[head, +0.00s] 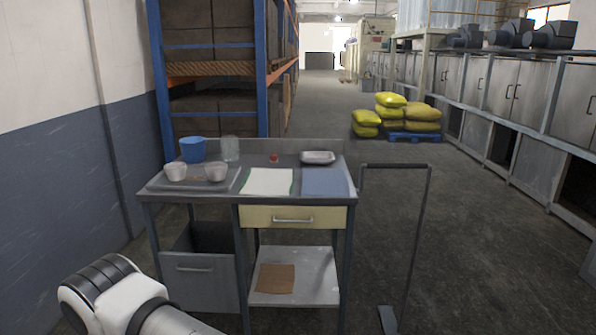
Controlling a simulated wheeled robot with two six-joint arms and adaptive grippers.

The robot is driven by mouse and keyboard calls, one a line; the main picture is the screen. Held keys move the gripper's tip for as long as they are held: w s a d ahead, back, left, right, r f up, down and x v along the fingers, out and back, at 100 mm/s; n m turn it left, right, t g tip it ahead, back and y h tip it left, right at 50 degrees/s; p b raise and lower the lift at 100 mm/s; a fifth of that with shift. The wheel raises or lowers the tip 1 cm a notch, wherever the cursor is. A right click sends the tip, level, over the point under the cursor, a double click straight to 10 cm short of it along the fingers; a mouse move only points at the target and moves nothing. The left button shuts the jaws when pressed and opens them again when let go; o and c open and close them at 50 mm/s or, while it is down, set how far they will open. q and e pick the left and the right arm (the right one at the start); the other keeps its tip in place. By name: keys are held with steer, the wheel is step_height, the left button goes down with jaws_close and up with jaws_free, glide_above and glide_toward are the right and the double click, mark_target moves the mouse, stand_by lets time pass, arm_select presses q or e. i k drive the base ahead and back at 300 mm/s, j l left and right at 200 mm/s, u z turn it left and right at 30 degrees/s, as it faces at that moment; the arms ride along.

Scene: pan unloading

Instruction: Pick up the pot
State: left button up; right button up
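No thing is plainly a pot. A blue round container (192,150) stands at the back left of the workbench top (245,181). A shallow silver pan or tray (318,157) sits at the back right of the bench; its contents are too small to tell. Two pale bowls (176,172) (216,171) stand on a grey tray (195,184) at the left. A white and black link of my arm shows at the bottom left, in front of the bench and apart from it. Neither of my grippers is in view.
A clear jar (231,148) stands beside the blue container. A small red item (274,158), a white cloth (268,181) and a blue cloth (326,182) lie on the bench. A dark upright frame (420,225) stands right of it. Open floor (480,265) lies further right.

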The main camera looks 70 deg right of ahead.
mark_target(217, 171)
steer(key=z, duration=1.7)
